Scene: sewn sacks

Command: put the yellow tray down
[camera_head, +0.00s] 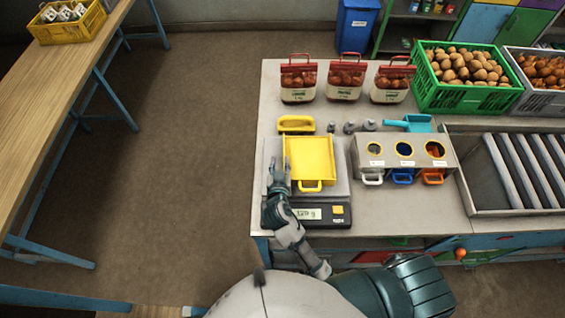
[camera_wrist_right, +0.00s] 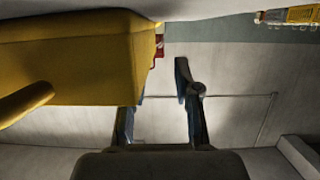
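The yellow tray (camera_head: 309,155) sits on the pan of a scale (camera_head: 335,213), with its handle toward the front. The tray looks level and empty in the head view. My right gripper (camera_head: 279,170) is just left of the tray, over the left side of the scale. In the right wrist view, the fingers of my right gripper (camera_wrist_right: 160,88) are spread with nothing between them. The yellow tray (camera_wrist_right: 80,60) fills the upper left there, beside the fingers, with its handle at the left edge. My left gripper is not in view.
A small yellow container (camera_head: 296,124) lies behind the scale. Sacks (camera_head: 343,80), a green potato crate (camera_head: 430,98) and a roller bed (camera_head: 525,170) occupy the bench further out.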

